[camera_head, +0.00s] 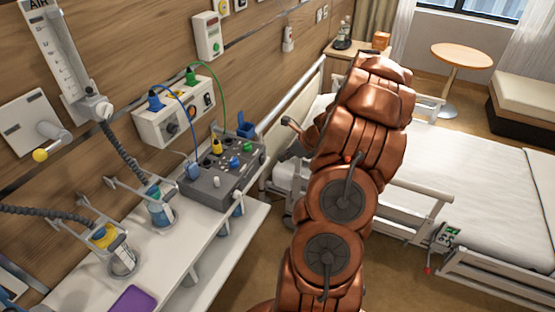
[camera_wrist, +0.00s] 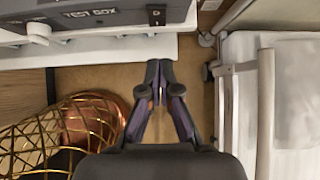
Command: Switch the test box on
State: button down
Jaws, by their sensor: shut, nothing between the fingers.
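The test box (camera_head: 222,183) is a dark grey box on the white wall shelf in the head view, with coloured sockets, plugs and knobs on top. Blue and green cables run from it to the wall panel. In the wrist view the box's edge shows at the top left with the label "TEST BOX" (camera_wrist: 92,13), and a white knob-like part (camera_wrist: 38,30) is beside the label. My gripper (camera_wrist: 158,66) is shut and empty, below the shelf edge in the wrist view and apart from the box. In the head view my arm hides most of it. I cannot tell the switch's state.
The white shelf (camera_head: 180,247) also carries two suction-type jars. The wall panel (camera_head: 175,112) is above the box. The bed (camera_head: 455,190) with its rails is to the right. In the wrist view a gold wire basket-like shape (camera_wrist: 40,140) is at lower left.

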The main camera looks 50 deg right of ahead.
jog(key=b+v, duration=0.1)
jog(key=v, duration=0.6)
jog(key=shift+r+b, duration=0.2)
jog(key=shift+b, duration=0.1)
jog(key=shift+w+a+f, duration=0.1)
jog(key=shift+a, duration=0.05)
jog(key=f+b, duration=0.1)
jog(key=b, duration=0.7)
jog(key=shift+w+f, duration=0.1)
jog(key=shift+f, duration=0.3)
jog(key=shift+b, duration=0.95)
jog(key=shift+s+b, duration=0.25)
jog(key=shift+b, duration=0.25)
